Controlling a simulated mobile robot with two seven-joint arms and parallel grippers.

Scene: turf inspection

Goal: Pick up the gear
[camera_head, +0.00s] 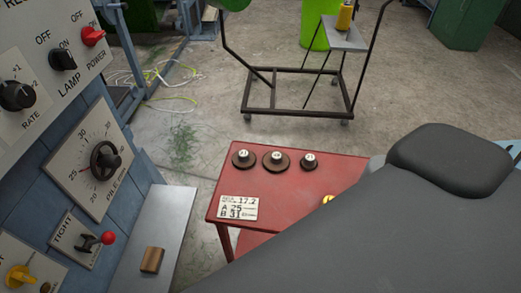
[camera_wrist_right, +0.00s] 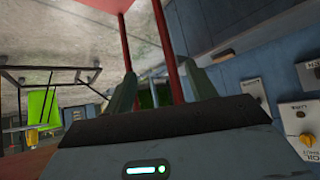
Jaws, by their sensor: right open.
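I cannot make out a thing that is clearly a gear. Three round brown discs with dark, pale-topped knobs stand in a row on the red table (camera_head: 290,215) in the head view: a left one (camera_head: 243,158), a middle one (camera_head: 277,160) and a smaller right one (camera_head: 310,161). A small yellow thing (camera_head: 327,199) shows at the edge of my grey arm, mostly hidden. My right gripper (camera_wrist_right: 162,88) shows in the wrist view, open, its fingers apart, with red table legs beyond them. No held thing shows. My left gripper is not in view.
A blue control panel (camera_head: 62,150) with knobs and switches stands at the left. A grey shelf (camera_head: 175,215) below it bears a small wooden block (camera_head: 151,260). A label card (camera_head: 238,207) lies on the red table. A dark-framed cart (camera_head: 293,113) stands behind it.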

